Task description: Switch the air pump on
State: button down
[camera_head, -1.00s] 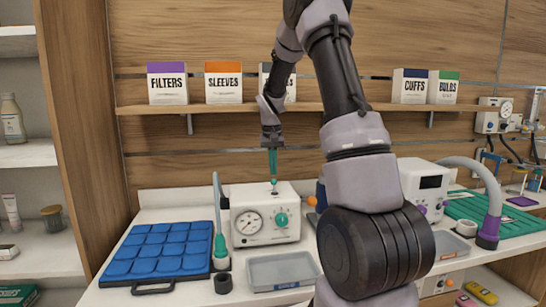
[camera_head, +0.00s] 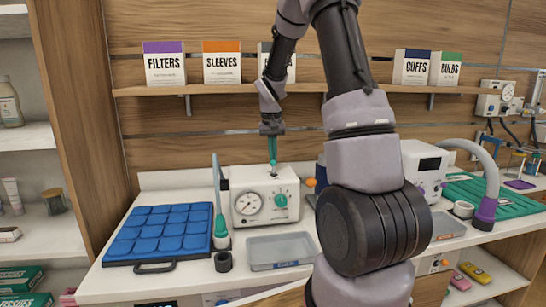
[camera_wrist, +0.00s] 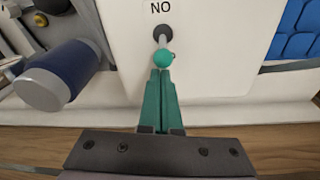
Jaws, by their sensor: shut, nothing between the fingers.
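The air pump (camera_head: 265,202) is a white box with a round dial gauge (camera_head: 248,203) and a teal knob (camera_head: 280,200) on its front, standing on the counter. In the wrist view, its top (camera_wrist: 205,65) carries a small toggle lever with a teal ball tip (camera_wrist: 162,57), rising from a dark round base. The lever leans toward my fingers, away from the word ON, which appears upside down. My gripper (camera_wrist: 162,74) has its teal fingers shut and empty, their tips right beside the ball; I cannot tell whether they touch. It also shows over the pump in the head view (camera_head: 272,162).
A blue padded mat (camera_head: 160,236) lies left of the pump, with a teal-handled wand (camera_head: 220,228) between. A clear tray (camera_head: 282,252) sits in front. A blue cylinder (camera_wrist: 58,75) stands close beside the pump. A shelf with boxes (camera_head: 222,62) runs above.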

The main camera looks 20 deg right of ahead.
aim_at(275, 173)
jog(key=shift+s+a+r+t, duration=0.1)
jog(key=shift+s+r+t, duration=0.2)
jog(key=shift+t, duration=0.35)
jog(key=shift+s+a+r+t, duration=0.1)
jog(key=shift+s+t, duration=0.25)
jog(key=shift+t, duration=0.3)
jog(key=shift+s+h, duration=0.15)
jog(key=shift+h, duration=0.15)
jog(key=shift+s+a+r, duration=0.1)
jog(key=shift+s, duration=0.4)
jog(key=shift+s+a+r, duration=0.1)
jog(key=shift+s, duration=0.35)
jog(key=shift+r, duration=0.1)
jog(key=shift+r, duration=0.7)
jog(key=shift+w, duration=0.1)
